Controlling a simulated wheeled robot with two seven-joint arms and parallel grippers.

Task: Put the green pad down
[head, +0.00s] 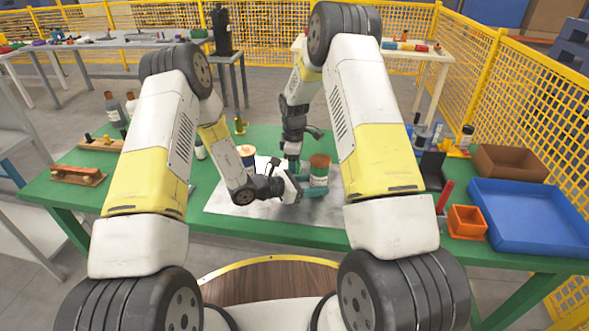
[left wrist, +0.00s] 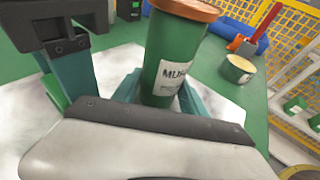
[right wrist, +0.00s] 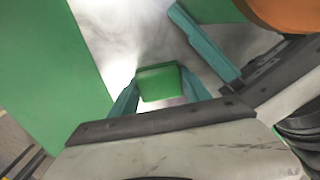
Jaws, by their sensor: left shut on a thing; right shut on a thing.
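The green pad (right wrist: 158,82) is a small green block between the teal fingertips of my right gripper (right wrist: 158,95) in the right wrist view, above a pale grey sheet. Its edge (left wrist: 54,92) also shows in the left wrist view. My right gripper (head: 293,165) points down at the table's middle in the head view and is shut on the pad. My left gripper (head: 312,184) is shut on a green labelled can (head: 320,172) with a rust-brown top. The can stands close beside the right gripper; it also shows in the left wrist view (left wrist: 170,60).
The grey sheet (head: 232,204) covers the middle of the green table (head: 290,236). A can with an orange top (head: 246,153) stands left of the grippers. A blue tray (head: 530,215), a brown box (head: 510,163) and an orange bin (head: 466,222) are at the right.

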